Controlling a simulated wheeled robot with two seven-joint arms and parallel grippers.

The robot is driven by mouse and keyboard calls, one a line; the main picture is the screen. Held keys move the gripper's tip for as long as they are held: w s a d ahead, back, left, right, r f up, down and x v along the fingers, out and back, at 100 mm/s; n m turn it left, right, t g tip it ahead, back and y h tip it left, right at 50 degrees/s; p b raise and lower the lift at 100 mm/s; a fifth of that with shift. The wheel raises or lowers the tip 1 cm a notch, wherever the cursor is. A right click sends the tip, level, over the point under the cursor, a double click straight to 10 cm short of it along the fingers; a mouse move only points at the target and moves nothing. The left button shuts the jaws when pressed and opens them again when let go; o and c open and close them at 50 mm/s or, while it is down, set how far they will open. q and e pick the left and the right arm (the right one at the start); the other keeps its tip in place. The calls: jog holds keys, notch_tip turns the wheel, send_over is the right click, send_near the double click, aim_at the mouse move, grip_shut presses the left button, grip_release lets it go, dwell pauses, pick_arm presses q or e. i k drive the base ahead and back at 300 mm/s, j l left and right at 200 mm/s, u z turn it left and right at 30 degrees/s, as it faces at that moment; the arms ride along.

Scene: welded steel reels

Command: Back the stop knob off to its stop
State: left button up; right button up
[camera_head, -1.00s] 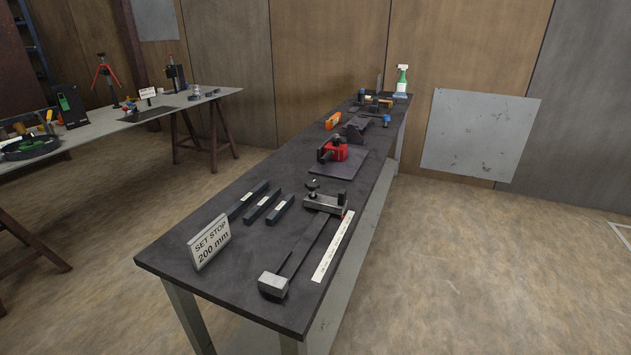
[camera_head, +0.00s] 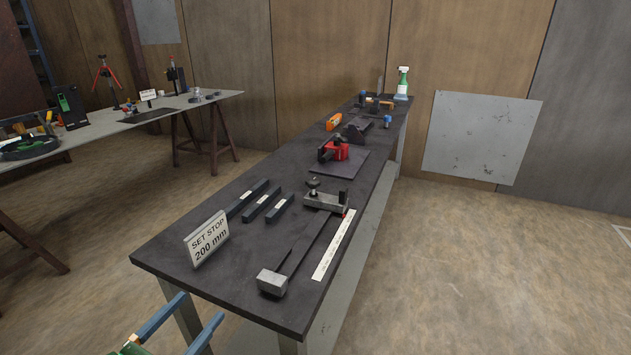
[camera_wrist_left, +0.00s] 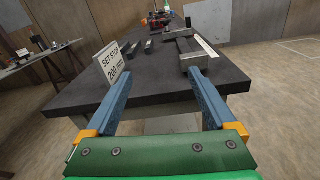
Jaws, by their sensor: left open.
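The stop knob (camera_head: 314,183) is a small dark knob on top of the grey stop block (camera_head: 324,201), which sits on the far part of a flat dark rail (camera_head: 305,240) on the bench. A grey end block (camera_head: 271,282) is at the rail's near end. A white scale strip (camera_head: 334,246) lies along the rail's right side. My left gripper (camera_head: 184,325) is open and empty, low in front of the bench's near edge. In the left wrist view its blue fingers (camera_wrist_left: 164,95) are wide apart, with the stop block (camera_wrist_left: 181,40) beyond them. My right gripper is not in view.
A "SET STOP 200 mm" sign (camera_head: 208,238) stands at the bench's near left. Several dark bars (camera_head: 262,207) lie left of the rail. The floor to the right is clear.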

aim_at(313, 183)
jog(key=i+l, duration=0.35)
jog(key=i, duration=0.2)
jog(key=i+l, duration=0.35)
jog(key=i, duration=0.15)
jog(key=i+l, duration=0.4)
jog(key=i, duration=0.15)
